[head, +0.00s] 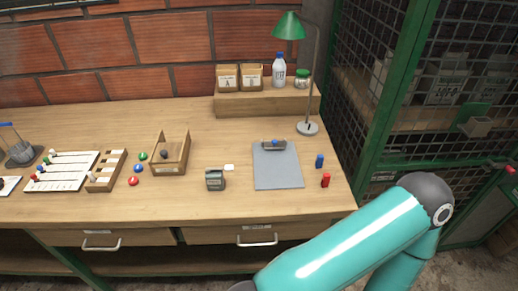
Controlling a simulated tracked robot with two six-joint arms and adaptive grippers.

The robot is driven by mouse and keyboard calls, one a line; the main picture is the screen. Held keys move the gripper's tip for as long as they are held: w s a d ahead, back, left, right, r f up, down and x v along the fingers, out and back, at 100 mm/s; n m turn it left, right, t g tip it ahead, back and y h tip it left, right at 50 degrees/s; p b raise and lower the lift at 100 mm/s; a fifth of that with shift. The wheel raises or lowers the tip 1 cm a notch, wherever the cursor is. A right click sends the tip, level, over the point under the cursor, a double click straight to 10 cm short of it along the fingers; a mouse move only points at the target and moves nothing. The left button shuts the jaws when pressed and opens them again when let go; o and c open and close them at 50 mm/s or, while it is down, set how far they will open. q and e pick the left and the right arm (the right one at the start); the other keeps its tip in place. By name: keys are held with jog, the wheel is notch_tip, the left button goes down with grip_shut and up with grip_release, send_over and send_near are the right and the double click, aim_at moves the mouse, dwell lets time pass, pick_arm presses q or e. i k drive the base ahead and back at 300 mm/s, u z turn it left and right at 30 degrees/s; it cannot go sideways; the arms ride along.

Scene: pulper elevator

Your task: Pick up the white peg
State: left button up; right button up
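A white pegboard (62,172) lies at the left of the bench, with several small pegs with coloured tops along its left side. A small pale peg (52,153) stands near its top edge; it may be the white peg, but it is too small to be sure. Another pale peg-like piece (92,176) is at the near end of the wooden rack (107,171), right of the board. Neither of my grippers is in view. My teal right arm crosses the lower right, in front of the bench and far from the pegs.
Red (133,181), blue (138,168) and green (143,156) balls lie beside an open wooden box (170,168). A small dark device (215,180), white block (229,167), clipboard (277,170) and green lamp (308,128) are farther right. A green-framed mesh cabinet (400,110) bounds the right side.

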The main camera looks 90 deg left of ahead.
aim_at(92, 177)
jog(key=z, duration=0.3)
jog(key=i, duration=0.55)
jog(key=u, duration=1.45)
jog(key=i, duration=0.15)
jog(key=u, duration=2.2)
jog(key=i, duration=0.3)
jog(key=u, duration=1.75)
jog(key=k, duration=0.65)
jog(key=u, duration=0.45)
jog(key=i, duration=1.65)
jog(key=z, duration=0.55)
